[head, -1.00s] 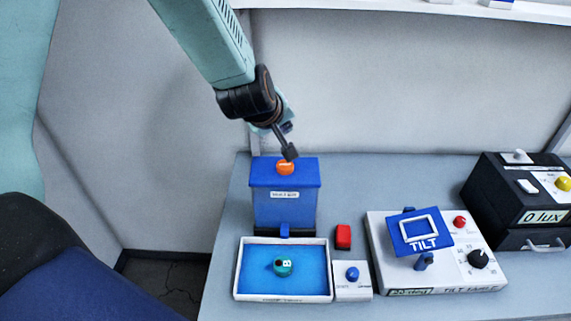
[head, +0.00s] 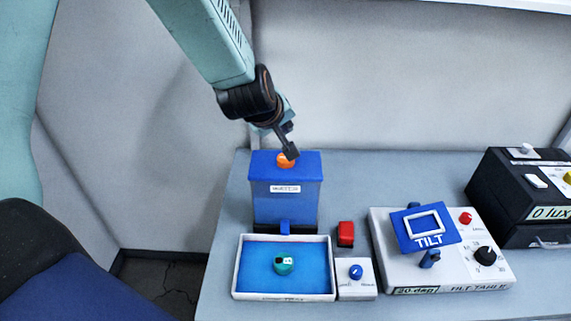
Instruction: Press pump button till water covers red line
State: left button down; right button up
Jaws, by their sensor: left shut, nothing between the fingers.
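The blue water tank (head: 286,205) stands at the back left of the bench, with an orange pump button (head: 284,163) on its lid. My left gripper (head: 289,153) is shut and empty. Its tip is at the orange button, overlapping its upper edge in the picture; I cannot tell whether it presses it. A white-walled tray (head: 236,268) in front of the tank has a blue inside, with a small teal round sensor (head: 284,265) in it. I cannot make out a red line or the water level. My right gripper is not in view.
A white box with a blue knob (head: 356,273) stands right of the tray, with a red block (head: 346,234) behind it. Farther right are the tilt table (head: 460,262) and a black lux box (head: 515,195). Bench behind these is clear.

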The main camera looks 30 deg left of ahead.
pick_arm(q)
jog(key=b, duration=0.3)
send_over(285, 160)
notch_tip(285, 160, down, 4)
jog(key=shift+s+f, duration=0.1)
jog(key=shift+f+b, duration=0.55)
jog(key=shift+a, duration=0.15)
jog(key=shift+r, duration=0.1)
jog(key=shift+f, duration=0.25)
jog(key=shift+f+b, duration=0.25)
jog(key=shift+b, duration=0.05)
dwell(0.3)
